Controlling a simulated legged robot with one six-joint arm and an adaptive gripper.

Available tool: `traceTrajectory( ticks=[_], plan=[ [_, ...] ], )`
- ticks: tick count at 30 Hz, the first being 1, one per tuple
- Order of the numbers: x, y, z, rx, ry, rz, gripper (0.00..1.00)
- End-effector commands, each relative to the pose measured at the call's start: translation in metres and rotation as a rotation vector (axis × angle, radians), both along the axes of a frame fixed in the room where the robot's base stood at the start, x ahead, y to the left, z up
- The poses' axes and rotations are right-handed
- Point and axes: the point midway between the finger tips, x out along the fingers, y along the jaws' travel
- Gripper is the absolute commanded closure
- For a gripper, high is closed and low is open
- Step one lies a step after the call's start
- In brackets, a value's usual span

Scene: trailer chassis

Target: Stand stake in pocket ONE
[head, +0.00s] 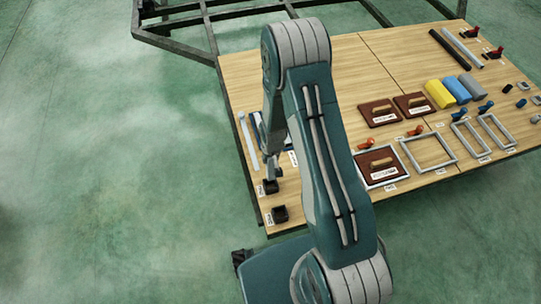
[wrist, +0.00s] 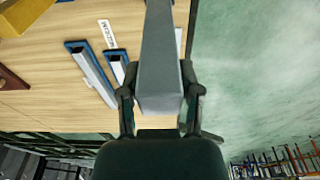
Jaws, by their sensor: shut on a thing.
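My gripper (wrist: 160,104) is shut on a long grey stake (wrist: 160,50), with one finger on each side of it. In the wrist view the stake runs from between the fingers to the top edge, so its far end is out of view. In the head view my gripper (head: 270,163) is over the near left part of the wooden deck, close to two small black pockets. One pocket (head: 270,187) is just below the gripper in the picture, and the other pocket (head: 280,214) is nearer the front corner. Their small labels are too small to read.
Blue-ended bars (wrist: 91,72) lie on the deck beside a label reading MEDIUM (wrist: 107,33). Brown boards (head: 379,113), grey frames (head: 428,152) and coloured blocks (head: 440,94) lie to the right. A dark steel chassis (head: 180,38) stands behind. Green floor is clear at left.

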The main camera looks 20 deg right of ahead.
Motion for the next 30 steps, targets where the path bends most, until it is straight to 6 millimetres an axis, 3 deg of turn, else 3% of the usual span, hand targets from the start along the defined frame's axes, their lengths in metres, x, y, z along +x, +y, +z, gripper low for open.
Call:
traceTrajectory(
  ticks=[15,30],
  plan=[
    [0.000,0.000,-0.041,0.000,-0.001,0.000,1.00],
    [0.000,0.000,-0.045,0.000,-0.001,0.000,1.00]
  ],
)
